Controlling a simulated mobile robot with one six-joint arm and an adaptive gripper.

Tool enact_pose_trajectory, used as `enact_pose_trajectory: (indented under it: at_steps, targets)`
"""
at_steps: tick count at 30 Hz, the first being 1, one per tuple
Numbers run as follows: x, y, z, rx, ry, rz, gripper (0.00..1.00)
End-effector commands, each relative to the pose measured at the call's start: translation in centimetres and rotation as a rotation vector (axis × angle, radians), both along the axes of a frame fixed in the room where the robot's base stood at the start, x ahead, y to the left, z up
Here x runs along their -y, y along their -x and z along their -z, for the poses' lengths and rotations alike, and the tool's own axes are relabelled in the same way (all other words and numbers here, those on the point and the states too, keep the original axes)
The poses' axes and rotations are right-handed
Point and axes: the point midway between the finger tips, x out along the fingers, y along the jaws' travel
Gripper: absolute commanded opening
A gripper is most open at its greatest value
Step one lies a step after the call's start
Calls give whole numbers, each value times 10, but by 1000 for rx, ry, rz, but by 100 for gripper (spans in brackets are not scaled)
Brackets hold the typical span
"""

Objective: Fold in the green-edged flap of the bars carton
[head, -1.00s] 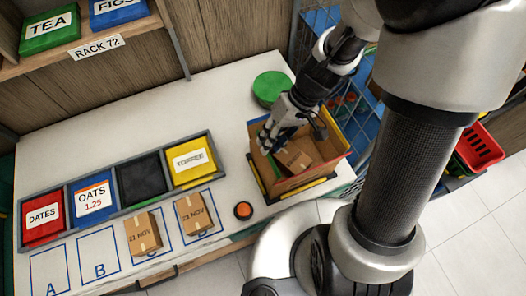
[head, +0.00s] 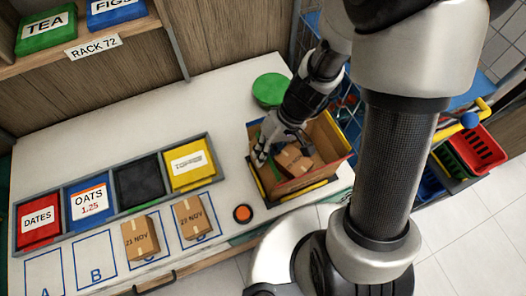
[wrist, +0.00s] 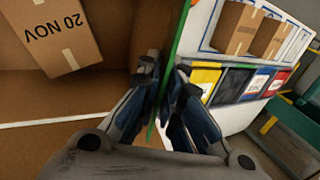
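The bars carton (head: 300,190) is an open brown box on the worktop, with a small brown parcel inside. The parcel, marked 20 NOV, shows in the wrist view (wrist: 55,35). The green-edged flap (wrist: 181,35) stands up along the carton's side towards the trays. My gripper (head: 262,156) is over that side, pointing down. In the wrist view its fingers (wrist: 166,85) lie on either side of the flap, close to it. I cannot tell whether they press on it. In the head view my gripper hides much of this flap.
A row of trays (head: 134,226) and two dated parcels (head: 140,238) (head: 192,218) lie to the left. An orange button (head: 242,213) is near the carton. A green round object (head: 272,88) is behind it. Clear worktop lies between trays and carton.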

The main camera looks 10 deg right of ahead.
Motion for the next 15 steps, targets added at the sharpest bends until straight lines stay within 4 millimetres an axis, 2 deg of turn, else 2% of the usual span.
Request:
enact_pose_trajectory:
  at_steps: [15]
  targets:
    - [0,0,1,-1,-5,0,0]
